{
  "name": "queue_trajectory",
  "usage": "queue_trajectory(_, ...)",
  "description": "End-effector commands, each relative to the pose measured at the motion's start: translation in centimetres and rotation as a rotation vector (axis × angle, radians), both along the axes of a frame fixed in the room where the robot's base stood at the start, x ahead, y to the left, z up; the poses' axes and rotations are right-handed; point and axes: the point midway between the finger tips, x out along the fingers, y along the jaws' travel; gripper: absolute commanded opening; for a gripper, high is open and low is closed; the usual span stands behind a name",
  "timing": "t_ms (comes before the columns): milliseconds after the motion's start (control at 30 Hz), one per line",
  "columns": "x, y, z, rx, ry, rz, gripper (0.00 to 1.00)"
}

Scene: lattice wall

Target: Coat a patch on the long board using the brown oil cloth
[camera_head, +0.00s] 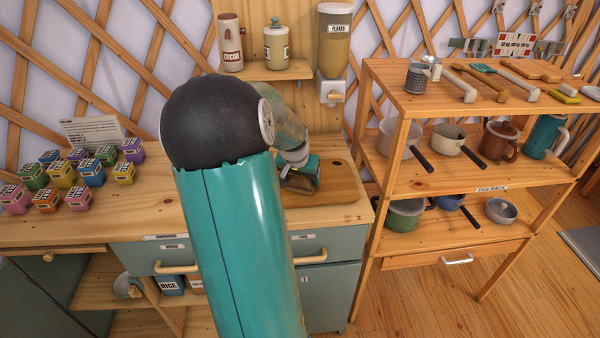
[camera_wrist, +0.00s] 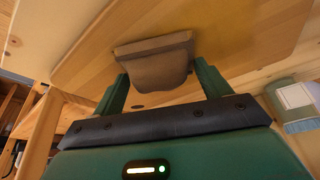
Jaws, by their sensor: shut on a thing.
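My gripper (camera_wrist: 162,74) is shut on the brown oil cloth (camera_wrist: 156,62), a folded grey-brown pad between the two green fingers in the wrist view. The cloth lies against, or very close to, the face of the long board (camera_wrist: 85,66); I cannot tell whether it touches. The wood beside the cloth looks a little deeper yellow than the paler left part. In the head view the long board (camera_head: 343,185) lies on the counter. My gripper (camera_head: 300,178) is low over its left part, and my arm hides some of the board and most of the cloth.
Several coloured spice boxes (camera_head: 80,175) stand on the counter's left. A small shelf (camera_head: 265,72) with canisters and a flakes dispenser (camera_head: 334,45) is behind. A wooden rack (camera_head: 480,180) with pots and utensils stands close on the right.

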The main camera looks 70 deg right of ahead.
Motion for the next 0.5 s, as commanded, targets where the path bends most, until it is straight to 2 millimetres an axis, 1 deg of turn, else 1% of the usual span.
queue_trajectory(233,-0.3,0.7,0.1,-0.002,-0.001,0.0,0.51)
queue_trajectory(500,-1.3,2.6,-0.1,-0.001,-0.001,0.001,0.51)
